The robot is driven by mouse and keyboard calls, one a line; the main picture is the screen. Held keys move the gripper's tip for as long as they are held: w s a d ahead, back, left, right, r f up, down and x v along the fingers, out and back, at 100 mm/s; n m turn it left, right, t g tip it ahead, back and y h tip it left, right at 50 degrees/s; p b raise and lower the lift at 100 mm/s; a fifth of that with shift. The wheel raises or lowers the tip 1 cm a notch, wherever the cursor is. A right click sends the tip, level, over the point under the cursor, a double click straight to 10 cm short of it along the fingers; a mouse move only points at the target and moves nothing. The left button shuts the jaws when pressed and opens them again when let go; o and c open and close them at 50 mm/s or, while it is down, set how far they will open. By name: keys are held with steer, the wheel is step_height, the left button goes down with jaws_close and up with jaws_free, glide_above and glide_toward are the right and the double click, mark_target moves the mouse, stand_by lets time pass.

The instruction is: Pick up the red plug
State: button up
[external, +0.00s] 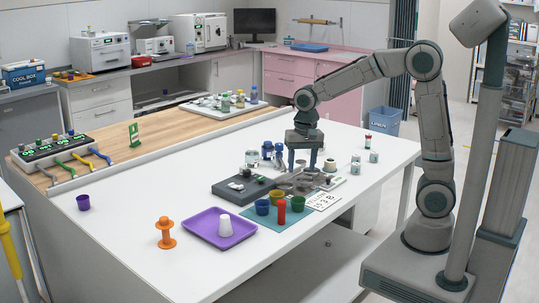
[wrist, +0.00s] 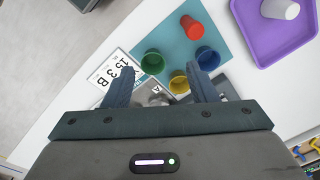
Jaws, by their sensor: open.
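The red plug (external: 281,212) stands on a teal mat (external: 262,223) on the white table, in front of blue, yellow and green cups. In the wrist view the red plug (wrist: 192,27) is at the top, beyond the fingertips. My gripper (external: 303,166) is open and empty, pointing down above the table behind the cups. In the wrist view the gripper (wrist: 160,72) has its fingers apart, with the green cup (wrist: 152,62) and yellow cup (wrist: 178,80) between or just beyond them. The blue cup (wrist: 207,58) is near the right finger.
A purple tray (external: 220,241) with a white cup (external: 230,225) lies left of the mat. An orange stand (external: 165,233) is farther left. A dark grey block (external: 240,188) and a lettered card (external: 322,200) flank the cups. The table's front left is mostly clear.

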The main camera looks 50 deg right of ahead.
steer(key=w+a+f, duration=0.1)
steer(key=a, duration=0.1)
steer(key=w+a+f+m, duration=0.2)
steer(key=a, duration=0.1)
steer(key=shift+w+a+g, duration=0.25)
steer(key=shift+a+g, duration=0.05)
glide_above(281, 224)
steer(key=w+d, duration=0.1)
step_height(281, 224, down, 8)
steer(key=shift+f, duration=0.15)
steer(key=shift+s+f+p, duration=0.15)
steer(key=shift+f+p, duration=0.55)
steer(key=shift+f, duration=2)
steer(key=c, duration=1.1)
